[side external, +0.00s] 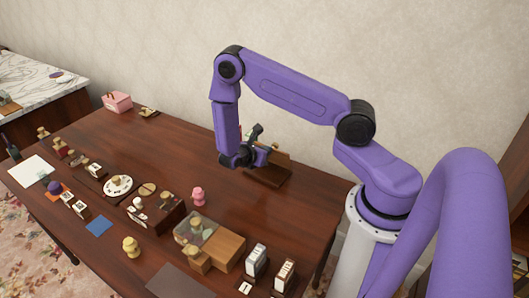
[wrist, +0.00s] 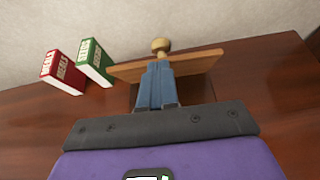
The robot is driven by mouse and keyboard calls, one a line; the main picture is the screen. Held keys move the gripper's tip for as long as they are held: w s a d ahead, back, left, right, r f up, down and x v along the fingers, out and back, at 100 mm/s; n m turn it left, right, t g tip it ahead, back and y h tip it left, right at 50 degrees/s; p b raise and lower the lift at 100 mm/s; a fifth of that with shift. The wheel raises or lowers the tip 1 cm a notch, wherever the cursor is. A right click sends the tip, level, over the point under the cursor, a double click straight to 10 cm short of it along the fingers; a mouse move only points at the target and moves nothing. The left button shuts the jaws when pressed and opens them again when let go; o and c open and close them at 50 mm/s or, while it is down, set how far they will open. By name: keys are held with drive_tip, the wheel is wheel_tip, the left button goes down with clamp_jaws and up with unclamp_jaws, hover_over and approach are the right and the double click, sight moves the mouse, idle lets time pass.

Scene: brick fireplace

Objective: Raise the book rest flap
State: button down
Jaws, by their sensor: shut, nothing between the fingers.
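The book rest has a dark brown base (side external: 270,178) on the wooden table, near the wall. Its lighter wooden flap (side external: 281,158) stands up off the base at an angle that I cannot measure. In the wrist view the flap (wrist: 205,62) spans the upper middle, with a round pale knob (wrist: 160,45) showing just beyond its edge. My gripper (wrist: 157,72) has its blue-grey fingers together and empty, with the tips at the flap. I cannot tell whether they touch it. In the side view my gripper (side external: 264,155) is partly hidden by its own wrist.
A red book (wrist: 62,72) and a green book (wrist: 94,62) stand left of the flap in the wrist view. A pink figure (side external: 198,196), a glass-topped box (side external: 196,228) and several small items crowd the table's front and left. The table between book rest and pink box (side external: 117,102) is mostly clear.

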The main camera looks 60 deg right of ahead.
sight(259, 177)
drive_tip(key=a, duration=0.2)
drive_tip(key=a+f, duration=0.1)
drive_tip(key=shift+w+a+f, duration=0.1)
drive_tip(key=shift+a+f, duration=0.1)
drive_tip(key=shift+a, duration=0.15)
drive_tip(key=v, duration=1)
drive_tip(key=s+a+r+m+y, duration=0.3)
drive_tip(key=s+a+r+y, duration=0.3)
drive_tip(key=r, duration=0.4)
drive_tip(key=s+a+r+m+y, duration=0.1)
drive_tip(key=s+r+y, duration=0.2)
drive_tip(key=s, duration=0.6)
drive_tip(key=s+a+r+m+y, duration=0.1)
drive_tip(key=s+r+y, duration=0.3)
drive_tip(key=s, duration=0.5)
drive_tip(key=shift+a+r+t, duration=0.3)
drive_tip(key=shift+a+r, duration=0.2)
drive_tip(key=shift+a, duration=0.25)
